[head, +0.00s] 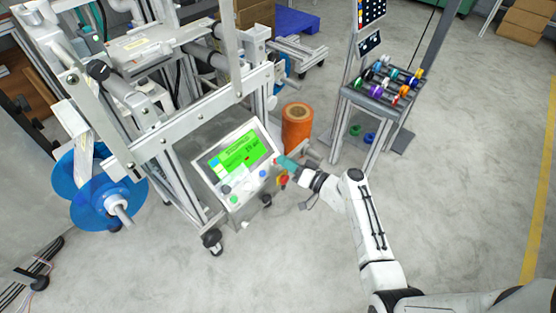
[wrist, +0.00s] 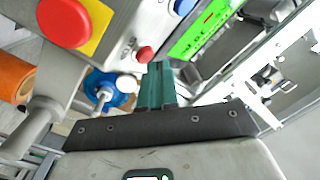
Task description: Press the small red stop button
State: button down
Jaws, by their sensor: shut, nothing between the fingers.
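The small red button (wrist: 145,54) sits on the light face of the control panel, beside a blue button (wrist: 184,6) and near the green screen (wrist: 205,30). My gripper (wrist: 158,68) has teal fingers, shut and empty. In the wrist view its tips are just below and right of the small red button; I cannot tell whether they touch it. In the head view my gripper (head: 281,160) is at the right edge of the control panel (head: 240,180). The small red button is barely visible there, close by the fingertips.
A large red mushroom button (wrist: 63,20) on a yellow plate is close by on the panel's side. It also shows below my gripper in the head view (head: 283,180). An orange roll (head: 297,125) stands behind. A rack of coloured reels (head: 385,85) is to the right.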

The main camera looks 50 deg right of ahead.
jog(key=shift+s+r, duration=0.15)
jog(key=shift+s+d+r+p, duration=0.1)
jog(key=shift+s+r+p, duration=1.75)
jog(key=shift+s+r, duration=0.2)
jog(key=s+a+f+n+g+y, duration=0.2)
jog(key=s+a+f+n+g, duration=0.15)
jog(key=s+a+g, duration=0.45)
jog(key=s+a+f+n+g+y, duration=0.2)
jog(key=s+a+n+g, duration=0.25)
jog(key=a, duration=0.55)
jog(key=s+d+r+m+g+h, duration=0.1)
jog(key=s+r+g+h, duration=0.15)
jog(key=s, duration=0.25)
jog(key=s+d+r+g+h, duration=0.1)
jog(key=s+r+g+h, duration=0.15)
jog(key=s, duration=0.25)
notch_tip(320, 180, up, 14)
jog(key=s+h+p, duration=0.1)
jog(key=p, duration=1.2)
jog(key=shift+d+f, duration=0.15)
jog(key=shift+d, duration=0.15)
